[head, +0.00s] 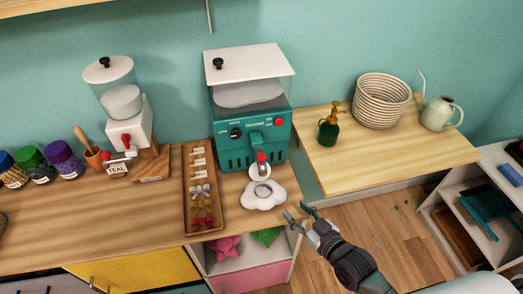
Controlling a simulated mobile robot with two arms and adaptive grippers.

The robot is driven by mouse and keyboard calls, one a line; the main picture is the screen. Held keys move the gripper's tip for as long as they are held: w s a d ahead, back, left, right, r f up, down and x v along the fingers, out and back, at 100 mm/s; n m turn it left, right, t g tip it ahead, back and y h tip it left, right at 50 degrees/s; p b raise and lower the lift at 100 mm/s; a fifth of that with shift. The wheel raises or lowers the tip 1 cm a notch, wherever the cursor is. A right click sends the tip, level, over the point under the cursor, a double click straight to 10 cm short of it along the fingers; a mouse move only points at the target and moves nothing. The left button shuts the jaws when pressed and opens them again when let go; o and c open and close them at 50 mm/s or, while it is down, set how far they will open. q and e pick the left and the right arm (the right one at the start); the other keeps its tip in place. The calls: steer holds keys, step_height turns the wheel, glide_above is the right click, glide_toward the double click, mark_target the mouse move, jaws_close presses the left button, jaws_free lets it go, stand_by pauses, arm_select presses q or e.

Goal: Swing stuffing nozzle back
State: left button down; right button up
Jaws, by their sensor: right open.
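The teal stuffing machine (233,152) stands on the wooden counter against the wall, with a clear hopper (252,94) of white filling under a white lid. Its nozzle (254,142) with a red-tipped part (261,158) sticks out at the front. A white cloud-shaped piece (263,194) lies on the counter just below the nozzle. My right gripper (301,213) is open and empty, in front of the counter edge, right of and nearer than the white piece, touching nothing that I can see. My left gripper is not in view.
A wooden tray (187,205) with bows and labels lies left of the machine. A white dispenser (130,127) stands further left.

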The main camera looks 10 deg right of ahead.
mark_target(264, 158)
step_height(264, 158, up, 11)
steer(key=a+t+y, duration=0.2)
steer(key=shift+n, duration=0.3)
steer(key=p+x, duration=0.1)
steer(key=x, duration=0.3)
steer(key=p+x, duration=0.1)
steer(key=x, duration=0.3)
steer(key=p+x, duration=0.1)
steer(key=x, duration=0.4)
steer(key=shift+d+r, duration=0.1)
steer(key=shift+r, duration=0.15)
steer(key=shift+w+a, duration=0.25)
steer(key=shift+w, duration=0.3)
jaws_close()
